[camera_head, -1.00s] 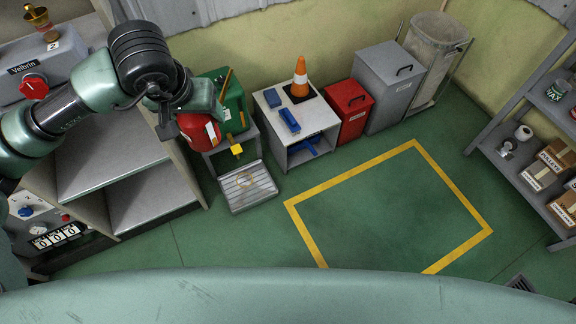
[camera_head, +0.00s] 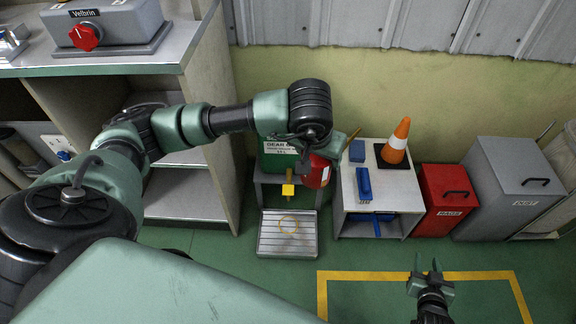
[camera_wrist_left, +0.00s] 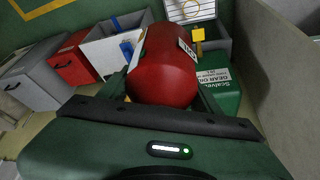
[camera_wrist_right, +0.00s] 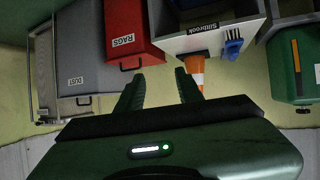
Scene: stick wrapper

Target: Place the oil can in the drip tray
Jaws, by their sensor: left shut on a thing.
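The red oil can (camera_wrist_left: 165,68) is between the fingers of my left gripper (camera_wrist_left: 165,88), which is shut on it. In the head view the can (camera_head: 317,172) shows partly behind my left wrist, held above the floor beside the green gear oil container. The drip tray (camera_head: 287,233) is a grey ribbed tray low on the floor in front of that container, with a brownish ring stain on it. The can is above and to the right of the tray in the picture. My right gripper (camera_head: 428,268) is open and empty over the yellow floor line; its spread fingers show in the right wrist view.
The green gear oil container (camera_head: 277,155) with a yellow tap (camera_head: 288,189) stands on a stand behind the tray. A grey cabinet (camera_head: 349,192) with an orange cone (camera_head: 397,143), a red bin (camera_head: 446,197) and a grey bin (camera_head: 513,186) stand to the right. Shelving stands left.

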